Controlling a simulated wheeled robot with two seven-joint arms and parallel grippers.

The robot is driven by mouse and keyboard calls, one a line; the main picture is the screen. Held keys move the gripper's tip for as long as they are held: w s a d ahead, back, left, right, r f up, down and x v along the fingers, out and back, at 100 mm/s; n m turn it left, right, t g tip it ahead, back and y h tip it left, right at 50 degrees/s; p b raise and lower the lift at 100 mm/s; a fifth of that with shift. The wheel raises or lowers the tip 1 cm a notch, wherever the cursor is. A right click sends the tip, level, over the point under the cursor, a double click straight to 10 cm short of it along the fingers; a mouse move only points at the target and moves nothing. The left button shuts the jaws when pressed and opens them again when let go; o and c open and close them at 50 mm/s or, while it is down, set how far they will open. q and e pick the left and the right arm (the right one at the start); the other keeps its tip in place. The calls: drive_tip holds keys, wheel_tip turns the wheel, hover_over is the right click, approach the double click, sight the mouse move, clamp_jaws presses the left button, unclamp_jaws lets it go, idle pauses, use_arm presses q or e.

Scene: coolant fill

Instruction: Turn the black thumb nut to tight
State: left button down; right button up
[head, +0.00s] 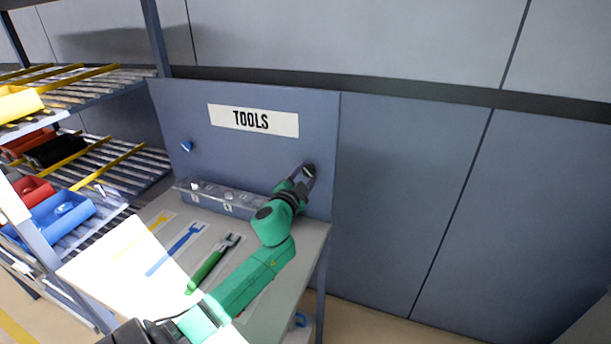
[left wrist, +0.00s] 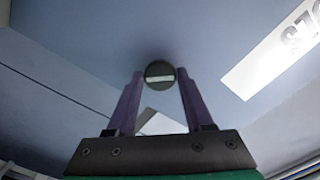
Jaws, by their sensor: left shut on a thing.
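The black thumb nut (head: 309,169) is on the right part of the upright blue-grey tool panel (head: 235,165), below and right of the TOOLS sign. In the left wrist view the nut (left wrist: 160,70) is a round dark disc with a pale bar lying nearly level across it. My left gripper (head: 306,174) reaches up to the panel and is shut on the nut. In the left wrist view its purple fingers (left wrist: 160,80) sit on either side of the nut. My right gripper is not in view.
A bench (head: 165,260) below the panel holds a yellow wrench (head: 156,224), a blue wrench (head: 177,247) and a green tool (head: 207,268). A clear compartment box (head: 228,200) stands along the panel's foot. A blue knob (head: 187,147) is on the panel's left. Shelving with bins stands left.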

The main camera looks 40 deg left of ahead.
use_arm(q)
drive_tip(key=m, duration=0.6)
drive_tip(key=shift+p, duration=0.3)
drive_tip(key=m, duration=0.4)
drive_tip(key=shift+m, duration=0.4)
drive_tip(key=shift+f, duration=0.1)
drive_tip(key=shift+c, duration=1.6)
unclamp_jaws()
